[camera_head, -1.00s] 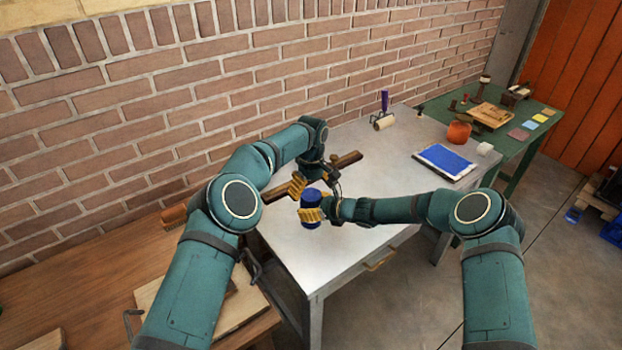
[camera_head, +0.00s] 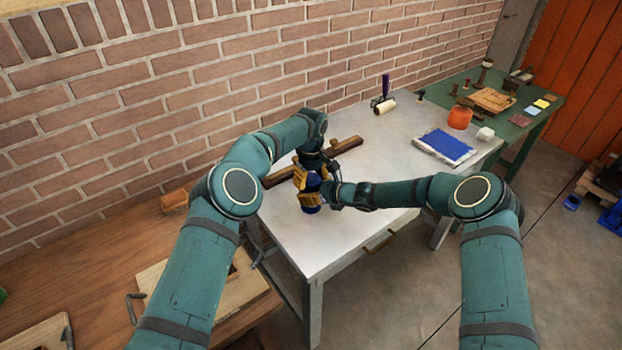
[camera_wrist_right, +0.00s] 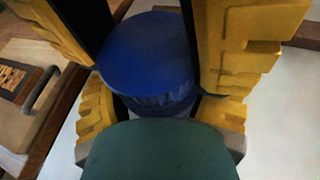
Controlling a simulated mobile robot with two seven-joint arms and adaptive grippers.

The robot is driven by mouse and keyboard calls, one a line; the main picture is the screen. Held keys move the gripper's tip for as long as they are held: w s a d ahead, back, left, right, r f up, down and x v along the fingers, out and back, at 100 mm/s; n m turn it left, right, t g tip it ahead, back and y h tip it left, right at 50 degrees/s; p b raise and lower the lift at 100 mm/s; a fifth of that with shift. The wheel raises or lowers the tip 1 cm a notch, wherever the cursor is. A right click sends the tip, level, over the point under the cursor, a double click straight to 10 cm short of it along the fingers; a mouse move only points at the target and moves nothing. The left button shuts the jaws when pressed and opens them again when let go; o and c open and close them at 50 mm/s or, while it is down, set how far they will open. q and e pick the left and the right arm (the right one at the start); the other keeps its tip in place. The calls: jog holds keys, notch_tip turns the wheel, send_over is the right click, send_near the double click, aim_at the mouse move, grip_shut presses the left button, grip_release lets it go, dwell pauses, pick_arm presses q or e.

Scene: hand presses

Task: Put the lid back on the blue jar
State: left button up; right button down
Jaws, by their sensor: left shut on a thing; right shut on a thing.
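The blue jar (camera_head: 311,209) stands upright near the front left edge of the white table, mostly covered by my grippers. My right gripper (camera_head: 308,198) is shut around the jar's body from the right. My left gripper (camera_head: 310,180) is directly above, shut on the blue lid (camera_head: 314,182). In the right wrist view the lid (camera_wrist_right: 147,55) is a flat dark blue disc between the upper yellow fingers. It lies level over the jar (camera_wrist_right: 170,107), which shows just below it. I cannot tell whether the lid is fully seated.
The white table (camera_head: 345,232) holds a dark wooden bar (camera_head: 340,154) behind the grippers, a roller (camera_head: 385,107) and a blue pad (camera_head: 444,146). An orange pot (camera_head: 460,118) stands farther right. A wooden bench (camera_head: 100,250) is at left. The table's middle is clear.

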pick_arm(q)
jog(key=m, duration=0.3)
jog(key=o, duration=1.2)
jog(key=shift+o, duration=0.2)
jog(key=shift+r, duration=2.3)
jog(key=shift+o, duration=0.4)
